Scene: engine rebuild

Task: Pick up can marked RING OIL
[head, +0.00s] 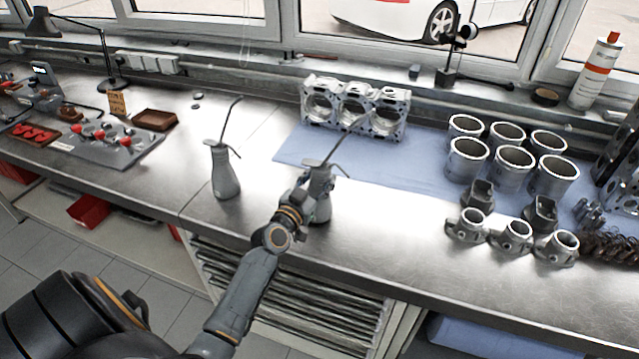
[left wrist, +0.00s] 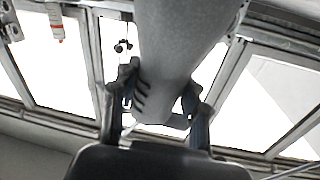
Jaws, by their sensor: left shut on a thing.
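A grey oil can (head: 321,181) with a long thin spout stands upright near the front of the metal bench, in the middle of the head view. My left gripper (head: 309,190) is shut around its body. In the left wrist view the can (left wrist: 178,45) fills the upper middle, with the fingers of my left gripper (left wrist: 161,98) on either side. I cannot tell whether its base touches the bench. A second, similar oil can (head: 225,174) stands upright to the left, apart from the gripper. No RING OIL marking is readable on either can. My right gripper is not in view.
A grey tray with red knobs (head: 100,150) lies left. Bare bench (head: 400,240) is free right of the held can.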

